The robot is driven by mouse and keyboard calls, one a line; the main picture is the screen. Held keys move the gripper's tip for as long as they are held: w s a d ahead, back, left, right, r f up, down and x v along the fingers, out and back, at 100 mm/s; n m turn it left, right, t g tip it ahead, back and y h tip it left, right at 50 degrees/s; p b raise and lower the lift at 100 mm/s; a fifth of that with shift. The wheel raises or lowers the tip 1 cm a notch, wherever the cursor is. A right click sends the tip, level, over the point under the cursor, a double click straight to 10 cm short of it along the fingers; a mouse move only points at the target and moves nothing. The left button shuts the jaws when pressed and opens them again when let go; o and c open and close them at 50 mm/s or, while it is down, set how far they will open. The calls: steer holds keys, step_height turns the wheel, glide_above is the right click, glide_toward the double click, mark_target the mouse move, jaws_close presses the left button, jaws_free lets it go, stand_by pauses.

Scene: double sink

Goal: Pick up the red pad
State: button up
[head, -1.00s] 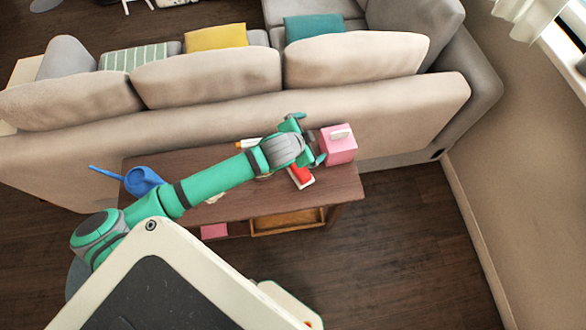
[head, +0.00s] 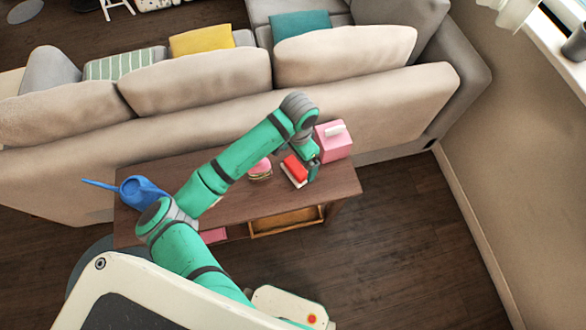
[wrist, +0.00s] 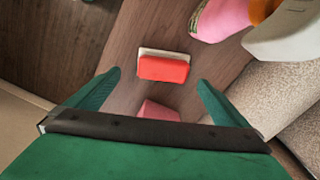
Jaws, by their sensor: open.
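The red pad (head: 296,167) lies on a pale base on the right part of the brown wooden table (head: 238,207). In the wrist view the red pad (wrist: 163,69) is whole, its long side across the picture, with the pale strip along its upper edge. My gripper (head: 312,168) points down at the pad's right side in the head view, and its fingers are partly hidden there. In the wrist view my gripper (wrist: 158,82) has its fingers wide apart, the pad lying beyond and between their tips. Nothing is held.
A pink box (head: 333,146) with a white top piece stands close by my gripper. A pink layered item (head: 260,170) sits left of the pad. A blue watering can (head: 141,190) stands at the table's left end. The beige sofa (head: 205,85) backs the table.

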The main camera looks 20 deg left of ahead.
mark_target(296, 167)
steer(key=shift+w+a+f, duration=0.1)
steer(key=shift+a+f, duration=0.05)
steer(key=shift+f, duration=1.85)
steer(key=shift+a+f, duration=0.15)
steer(key=shift+f, duration=1.8)
steer(key=c, duration=1)
